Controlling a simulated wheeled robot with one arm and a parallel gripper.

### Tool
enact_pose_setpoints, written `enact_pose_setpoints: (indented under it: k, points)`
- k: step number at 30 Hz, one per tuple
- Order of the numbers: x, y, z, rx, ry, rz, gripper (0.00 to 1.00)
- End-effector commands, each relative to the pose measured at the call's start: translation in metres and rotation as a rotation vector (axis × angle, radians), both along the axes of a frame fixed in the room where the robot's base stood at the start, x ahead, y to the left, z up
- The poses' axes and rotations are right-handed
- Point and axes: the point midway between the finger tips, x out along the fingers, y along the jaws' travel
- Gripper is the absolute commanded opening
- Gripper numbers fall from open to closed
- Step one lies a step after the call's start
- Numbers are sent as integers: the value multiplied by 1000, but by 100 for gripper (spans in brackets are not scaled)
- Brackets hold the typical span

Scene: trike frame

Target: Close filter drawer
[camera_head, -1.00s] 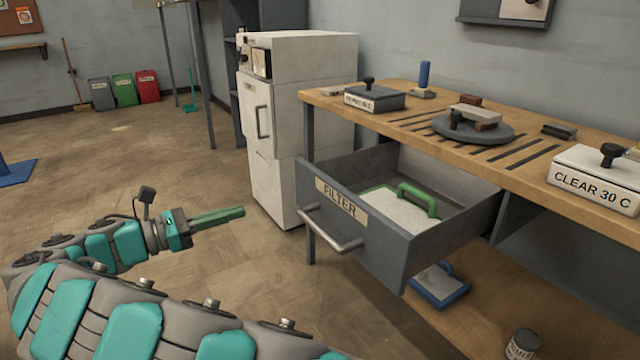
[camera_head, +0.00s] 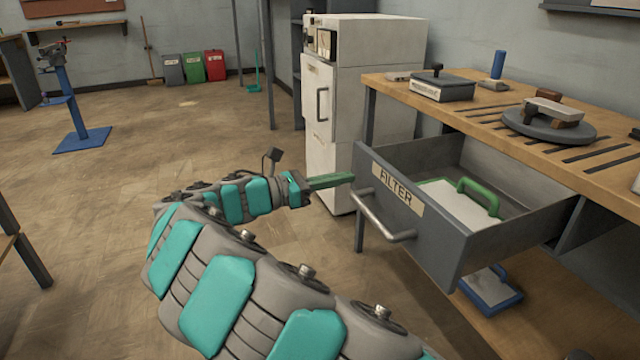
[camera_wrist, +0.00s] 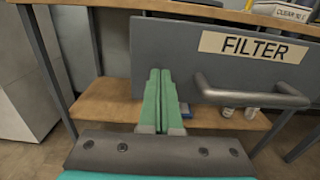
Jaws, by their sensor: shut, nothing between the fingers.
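The filter drawer (camera_head: 450,235) is a grey drawer pulled well out from under the workbench, with a "FILTER" label and a metal bar handle (camera_head: 382,218) on its front. A white filter with a green handle (camera_head: 478,196) lies inside it. My gripper (camera_head: 350,178) is shut and empty, its green fingers pointing at the left part of the drawer front. In the wrist view the shut fingers (camera_wrist: 159,75) overlap the left end of the drawer front (camera_wrist: 170,45), left of the handle (camera_wrist: 250,95). I cannot tell whether they touch it.
The wooden workbench top (camera_head: 395,82) carries a dark-topped box and a round grey turntable (camera_head: 550,128). A blue-framed panel (camera_head: 490,290) lies on the lower shelf. A white cabinet (camera_head: 345,110) stands behind the bench's left end. The floor to the left is open.

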Motion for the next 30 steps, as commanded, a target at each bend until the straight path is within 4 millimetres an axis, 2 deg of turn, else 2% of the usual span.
enact_pose_setpoints:
  k: [6,20,26,30]
  points:
    - [4,-12,0,0,-1,0,0]
    - [5,-16,1,0,-1,-1,0]
    - [11,-39,4,0,2,-5,0]
    - [20,-68,6,0,1,-9,0]
